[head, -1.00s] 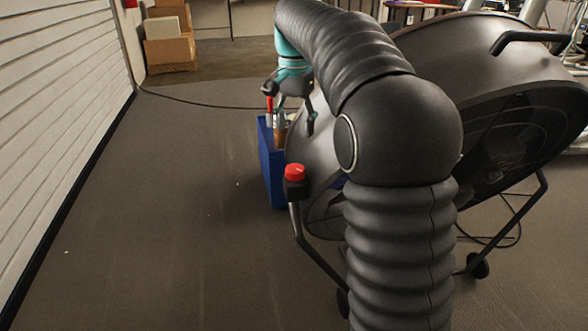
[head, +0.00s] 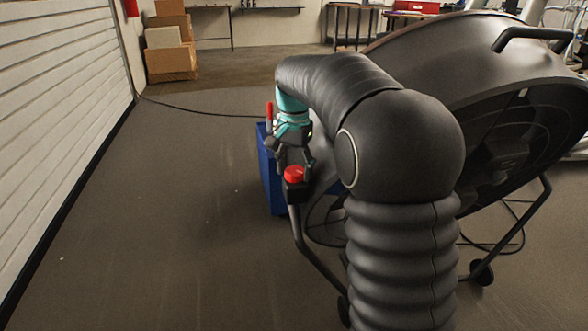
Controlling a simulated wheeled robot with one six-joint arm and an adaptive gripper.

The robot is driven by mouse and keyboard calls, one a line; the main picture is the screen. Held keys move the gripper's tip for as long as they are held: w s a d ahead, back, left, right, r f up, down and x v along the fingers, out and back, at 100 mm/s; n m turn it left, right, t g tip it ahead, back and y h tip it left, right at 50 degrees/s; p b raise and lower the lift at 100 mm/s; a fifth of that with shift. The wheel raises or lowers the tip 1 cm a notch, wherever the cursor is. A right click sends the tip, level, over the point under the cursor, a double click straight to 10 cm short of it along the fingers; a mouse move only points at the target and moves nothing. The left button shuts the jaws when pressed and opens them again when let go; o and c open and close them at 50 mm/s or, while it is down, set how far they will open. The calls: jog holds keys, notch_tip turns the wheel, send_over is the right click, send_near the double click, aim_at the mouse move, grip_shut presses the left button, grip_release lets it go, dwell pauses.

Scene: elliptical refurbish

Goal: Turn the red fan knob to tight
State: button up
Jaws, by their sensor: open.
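The red fan knob (head: 294,174) sits on a small black mount at the end of a bent tube of the fan frame. The large dark grey drum fan (head: 450,75) stands tilted at the right, partly hidden by my arm. My gripper (head: 293,163) points down just above and behind the knob. Its dark fingers are open, one on each side near the knob's far edge. Whether they touch the knob cannot be told from here.
A blue bin (head: 271,188) stands behind the knob, with a red-handled tool (head: 269,112) upright near it. A ribbed white wall (head: 60,110) runs along the left. Cardboard boxes (head: 170,60) stand at the back. The floor left of the knob is clear.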

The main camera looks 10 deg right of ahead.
jog(key=c, duration=0.9)
jog(key=shift+r+m+p, duration=0.1)
jog(key=shift+m+p, duration=0.3)
jog(key=shift+p, duration=0.05)
jog(key=m+p, duration=0.2)
jog(key=shift+r+m, duration=0.1)
jog(key=shift+m, duration=0.3)
jog(key=shift+m+p, duration=1.45)
jog(key=shift+m, duration=0.55)
jog(key=shift+f, duration=0.2)
jog(key=shift+w, duration=0.1)
